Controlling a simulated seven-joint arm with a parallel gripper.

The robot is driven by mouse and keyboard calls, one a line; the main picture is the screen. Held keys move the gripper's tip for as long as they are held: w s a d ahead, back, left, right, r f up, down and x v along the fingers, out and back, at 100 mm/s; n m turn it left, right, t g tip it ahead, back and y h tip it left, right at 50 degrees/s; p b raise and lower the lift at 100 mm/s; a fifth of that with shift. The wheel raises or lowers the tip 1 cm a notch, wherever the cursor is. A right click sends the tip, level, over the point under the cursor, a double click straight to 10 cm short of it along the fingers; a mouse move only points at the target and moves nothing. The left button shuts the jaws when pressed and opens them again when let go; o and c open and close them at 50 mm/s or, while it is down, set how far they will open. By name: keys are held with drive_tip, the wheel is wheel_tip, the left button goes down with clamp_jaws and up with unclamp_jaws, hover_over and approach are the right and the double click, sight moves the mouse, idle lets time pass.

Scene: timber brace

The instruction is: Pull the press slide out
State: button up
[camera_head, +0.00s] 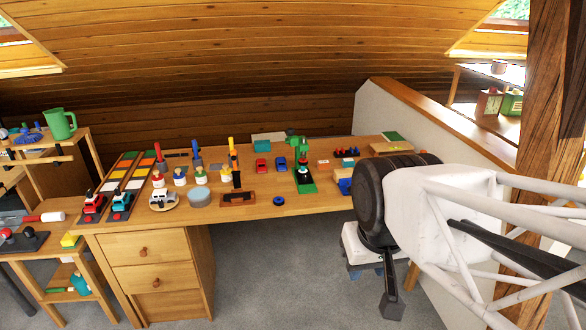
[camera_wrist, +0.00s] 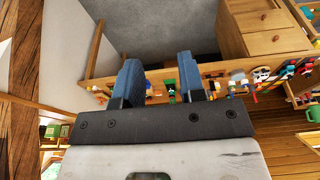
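A small green press (camera_head: 298,152) stands toward the back right of the wooden workbench. It has a green base (camera_head: 306,187) with a dark strip and a small red and white piece under its head. I cannot clearly make out the slide as a separate part. In the wrist view the green press (camera_wrist: 171,88) shows small, beyond the gap between my fingers. My gripper (camera_wrist: 158,63) is open and empty, with its two blue-grey fingers apart. It is off the bench's right front side, well away from the press.
The workbench (camera_head: 330,203) holds a red car (camera_head: 262,165), a blue car (camera_head: 280,163), a grey round tin (camera_head: 199,196) and several peg figures close by. A low partition wall (camera_head: 440,125) runs along the right. Grey floor lies open in front.

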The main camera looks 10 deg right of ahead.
drive_tip(key=shift+o, duration=1.1)
drive_tip(key=w+r, duration=0.2)
drive_tip(key=w, duration=0.8)
drive_tip(key=w+r+n, duration=0.1)
drive_tip(key=w, duration=0.8)
drive_tip(key=shift+w+d+r, duration=0.2)
drive_tip(key=shift+w+r, duration=0.15)
drive_tip(key=shift+r, duration=0.05)
drive_tip(key=n+t+y, duration=0.1)
drive_tip(key=n+t, duration=0.1)
hover_over(306, 176)
drive_tip(key=s, duration=0.3)
wheel_tip(306, 176, down, 30)
drive_tip(key=shift+w+d+r, duration=0.2)
drive_tip(key=shift+d, duration=0.15)
drive_tip(key=shift+f, duration=0.15)
drive_tip(key=shift+x, duration=3.75)
drive_tip(key=shift+a, duration=0.1)
clamp_jaws()
